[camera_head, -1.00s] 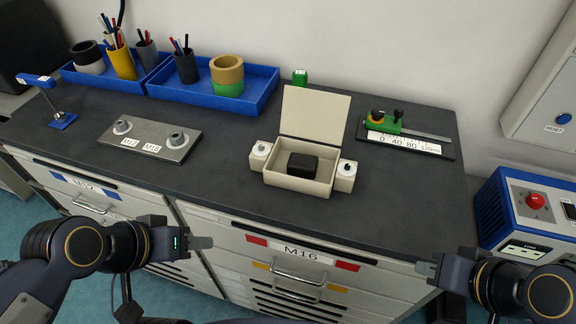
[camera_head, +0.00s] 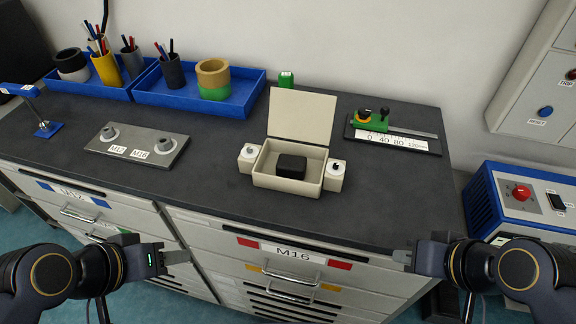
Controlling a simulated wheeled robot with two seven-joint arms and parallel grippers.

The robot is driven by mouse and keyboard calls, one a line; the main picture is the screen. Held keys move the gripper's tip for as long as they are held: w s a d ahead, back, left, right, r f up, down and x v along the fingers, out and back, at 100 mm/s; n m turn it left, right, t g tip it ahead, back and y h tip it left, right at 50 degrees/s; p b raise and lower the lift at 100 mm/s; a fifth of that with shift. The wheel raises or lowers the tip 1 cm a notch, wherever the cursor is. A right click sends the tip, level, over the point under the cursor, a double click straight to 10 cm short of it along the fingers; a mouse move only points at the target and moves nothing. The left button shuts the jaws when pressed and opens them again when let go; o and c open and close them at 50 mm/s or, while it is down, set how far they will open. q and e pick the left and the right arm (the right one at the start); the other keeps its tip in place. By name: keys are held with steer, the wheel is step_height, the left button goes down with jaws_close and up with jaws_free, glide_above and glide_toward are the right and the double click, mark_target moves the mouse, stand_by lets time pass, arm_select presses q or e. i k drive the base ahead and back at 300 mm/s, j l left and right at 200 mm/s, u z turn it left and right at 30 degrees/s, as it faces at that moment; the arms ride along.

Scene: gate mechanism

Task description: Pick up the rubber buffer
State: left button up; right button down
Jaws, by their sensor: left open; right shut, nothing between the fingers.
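The rubber buffer (camera_head: 291,166) is a small black block. It lies inside an open cream box (camera_head: 287,184) whose lid (camera_head: 302,115) stands up at the back. My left gripper (camera_head: 188,257) is in front of the counter at the lower left, apart from the box and open, with nothing in it. My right gripper (camera_head: 403,257) is in front of the counter at the lower right, also apart from the box, shut and empty.
Small white blocks with knobs flank the box, at left (camera_head: 248,157) and right (camera_head: 335,174). A metal plate (camera_head: 137,149) with two round fittings lies left. A slide scale (camera_head: 393,138) lies right. Blue trays (camera_head: 196,101) stand behind. The dark countertop (camera_head: 215,190) before the box is clear.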

mark_target(287, 166)
steer(key=i+j+z, duration=0.1)
steer(key=j, duration=0.55)
steer(key=i+j+z, duration=0.1)
steer(key=j, duration=0.6)
steer(key=i+j+z, duration=0.1)
steer(key=j, duration=0.55)
